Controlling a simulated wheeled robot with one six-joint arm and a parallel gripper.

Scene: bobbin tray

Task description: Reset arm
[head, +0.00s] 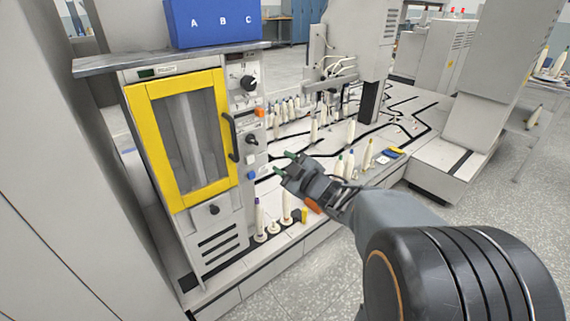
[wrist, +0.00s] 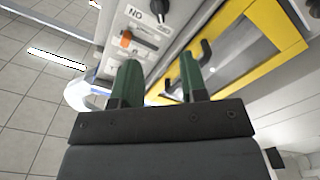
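My gripper (head: 283,163) is in the middle of the head view, in front of the right side of the cabinet with the yellow-framed door (head: 182,135). In the wrist view my gripper (wrist: 160,82) shows two green fingers held apart with nothing between them. Beyond the fingers are the cabinet's control panel (wrist: 121,57), with a dark knob and an orange switch (wrist: 128,38), and the yellow door frame (wrist: 272,22). The door looks shut, and its dark handle (head: 231,137) stands apart from the fingers.
A blue box marked A B C (head: 213,22) sits on top of the cabinet. Several white bobbins stand on the platform behind my gripper, including one bobbin (head: 351,131) near the middle. Others stand low by the cabinet, such as this bobbin (head: 286,204). Speckled floor (head: 480,240) is clear at right.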

